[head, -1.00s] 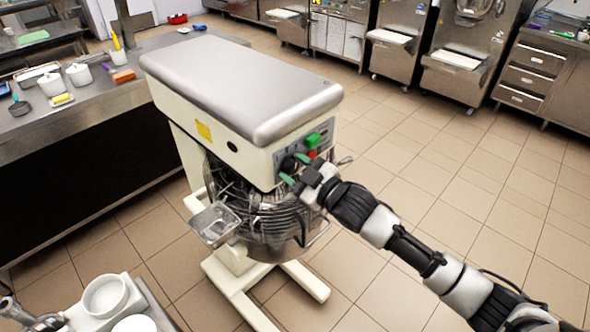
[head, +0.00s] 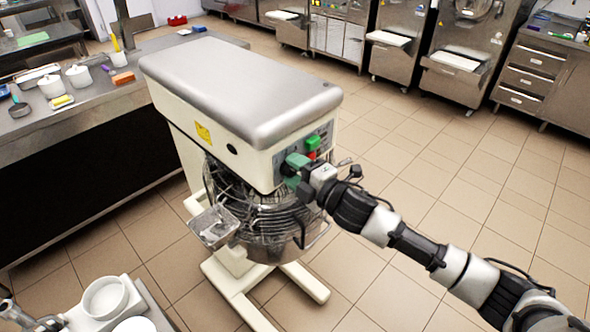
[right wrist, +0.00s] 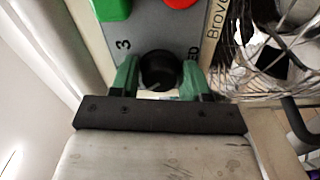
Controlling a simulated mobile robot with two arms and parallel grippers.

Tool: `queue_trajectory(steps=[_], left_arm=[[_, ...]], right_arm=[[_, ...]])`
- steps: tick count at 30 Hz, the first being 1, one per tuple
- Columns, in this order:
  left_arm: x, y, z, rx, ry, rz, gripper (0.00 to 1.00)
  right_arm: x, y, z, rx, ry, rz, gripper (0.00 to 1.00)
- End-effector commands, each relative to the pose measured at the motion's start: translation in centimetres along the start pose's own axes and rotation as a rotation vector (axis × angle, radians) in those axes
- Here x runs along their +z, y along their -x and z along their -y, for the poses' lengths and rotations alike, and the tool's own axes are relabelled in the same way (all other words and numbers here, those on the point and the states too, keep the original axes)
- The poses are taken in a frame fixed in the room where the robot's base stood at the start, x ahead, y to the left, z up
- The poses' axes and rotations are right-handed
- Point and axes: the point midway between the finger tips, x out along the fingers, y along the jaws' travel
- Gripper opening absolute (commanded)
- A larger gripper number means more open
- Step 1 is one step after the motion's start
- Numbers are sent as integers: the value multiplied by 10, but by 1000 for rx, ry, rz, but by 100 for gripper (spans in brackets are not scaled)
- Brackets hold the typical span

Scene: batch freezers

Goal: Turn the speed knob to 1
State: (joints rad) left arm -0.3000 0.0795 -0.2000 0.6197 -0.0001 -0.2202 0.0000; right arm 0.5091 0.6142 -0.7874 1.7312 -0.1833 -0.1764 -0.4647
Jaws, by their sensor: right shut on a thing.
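The speed knob (right wrist: 159,70) is a round black knob on the grey control panel (right wrist: 150,28) of a cream mixer (head: 185,118). A printed "3" shows beside the knob in the right wrist view. Other marks by the knob are partly hidden. My right gripper (head: 295,172) is at the panel in the head view, covering the knob there. In the right wrist view its green fingers (right wrist: 159,82) stand on both sides of the knob, shut on it. The knob's pointer cannot be made out. My left gripper is not in view.
A green button (head: 313,142) and a red button (head: 312,155) sit just above the knob. The wire bowl guard (head: 265,215) is below the panel. A steel counter (head: 110,95) stands at left. The tiled floor at right is clear.

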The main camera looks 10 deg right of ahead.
Motion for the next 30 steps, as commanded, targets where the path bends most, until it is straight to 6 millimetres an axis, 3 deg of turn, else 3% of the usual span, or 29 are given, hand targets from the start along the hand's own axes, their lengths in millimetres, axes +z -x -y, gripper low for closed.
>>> queue_trajectory(steps=[9,26,27,30], left_arm=[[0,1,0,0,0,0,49],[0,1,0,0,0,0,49],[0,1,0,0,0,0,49],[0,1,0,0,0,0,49]], right_arm=[[0,0,1,-4,135,1,23],[0,0,2,-4,166,1,23],[0,0,2,-4,166,0,48],[0,0,2,-3,166,1,63]])
